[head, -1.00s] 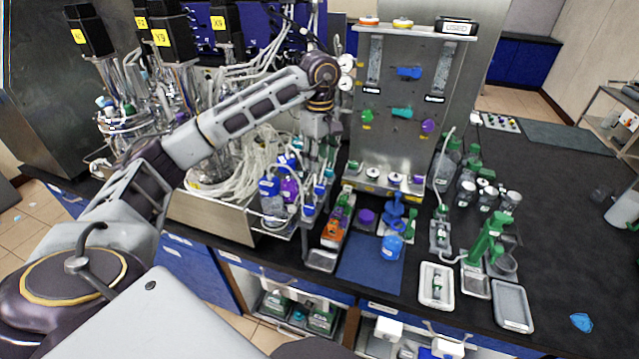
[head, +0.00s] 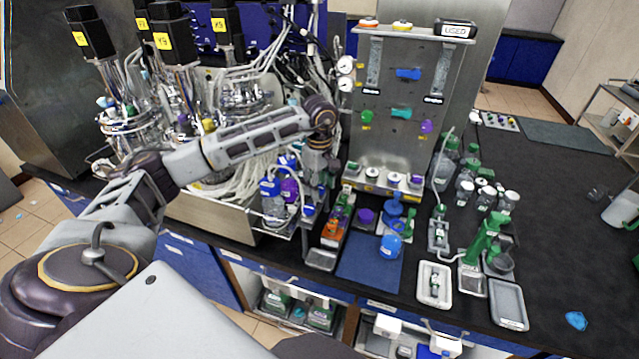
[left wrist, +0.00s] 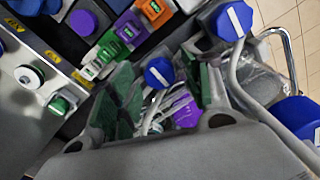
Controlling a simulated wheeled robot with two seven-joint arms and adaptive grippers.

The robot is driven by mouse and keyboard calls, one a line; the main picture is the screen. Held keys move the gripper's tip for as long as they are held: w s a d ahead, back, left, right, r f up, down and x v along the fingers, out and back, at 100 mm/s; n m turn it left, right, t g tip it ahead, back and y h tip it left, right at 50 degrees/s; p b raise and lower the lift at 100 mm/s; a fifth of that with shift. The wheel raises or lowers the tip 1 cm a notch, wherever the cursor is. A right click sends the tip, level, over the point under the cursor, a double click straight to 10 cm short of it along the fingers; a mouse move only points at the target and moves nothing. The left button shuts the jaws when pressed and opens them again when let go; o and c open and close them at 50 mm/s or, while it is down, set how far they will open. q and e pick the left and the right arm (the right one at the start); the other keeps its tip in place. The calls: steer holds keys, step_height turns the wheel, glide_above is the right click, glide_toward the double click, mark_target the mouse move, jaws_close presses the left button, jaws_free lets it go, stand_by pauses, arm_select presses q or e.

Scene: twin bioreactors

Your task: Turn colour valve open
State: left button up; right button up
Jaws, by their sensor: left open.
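Another striped blue knob (left wrist: 235,20) lies beyond the right finger. On the panel are blue (head: 409,74), green (head: 367,116), teal (head: 401,113) and purple (head: 426,126) valve handles. My right gripper is out of view.
Bioreactor vessels with tubing crowd the left, behind a steel tray wall (head: 210,213). A blue mat (head: 366,260) lies in front of the panel. The dark bench is mostly free at right.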

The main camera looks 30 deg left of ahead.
arm_select(q)
steer(key=c, duration=1)
